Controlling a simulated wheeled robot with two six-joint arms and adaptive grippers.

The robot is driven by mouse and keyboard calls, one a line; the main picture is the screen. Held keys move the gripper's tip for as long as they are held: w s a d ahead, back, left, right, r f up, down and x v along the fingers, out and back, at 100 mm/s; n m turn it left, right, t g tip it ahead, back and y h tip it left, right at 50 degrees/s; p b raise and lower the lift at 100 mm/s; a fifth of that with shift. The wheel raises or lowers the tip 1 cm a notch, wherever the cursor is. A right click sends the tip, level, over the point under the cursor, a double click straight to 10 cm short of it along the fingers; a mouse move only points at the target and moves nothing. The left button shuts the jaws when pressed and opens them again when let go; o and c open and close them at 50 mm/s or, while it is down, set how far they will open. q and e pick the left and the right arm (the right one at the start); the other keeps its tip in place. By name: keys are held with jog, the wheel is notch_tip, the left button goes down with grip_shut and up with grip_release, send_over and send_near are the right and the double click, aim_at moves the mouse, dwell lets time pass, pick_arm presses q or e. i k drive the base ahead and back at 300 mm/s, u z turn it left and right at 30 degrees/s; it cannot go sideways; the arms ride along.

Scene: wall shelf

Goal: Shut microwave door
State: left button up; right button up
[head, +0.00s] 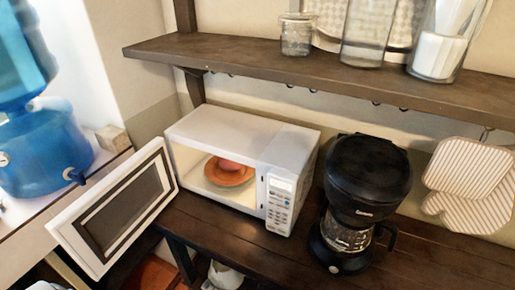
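The white microwave (217,130) stands on the dark wooden counter, left of the coffee maker. Its door (117,205) is wide open and swings out to the left on its left-hand hinge, past the counter's front edge. The door has a white frame around a dark window. Inside the lit cavity sits an orange-brown plate (229,178) with a reddish round item on it. The control panel (281,199) is on the right of the front. Neither of my grippers shows in the head view.
A black coffee maker (364,195) stands just right of the microwave. A wall shelf (300,70) with glass jars runs above. A blue water dispenser (45,150) stands at the left, behind the open door. Striped mitts (470,185) hang at the right. The counter's right part (440,258) is clear.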

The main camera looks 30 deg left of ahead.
aim_at(116, 225)
jog(key=z, duration=0.5)
jog(key=k, duration=0.9)
jog(key=u, duration=1.1)
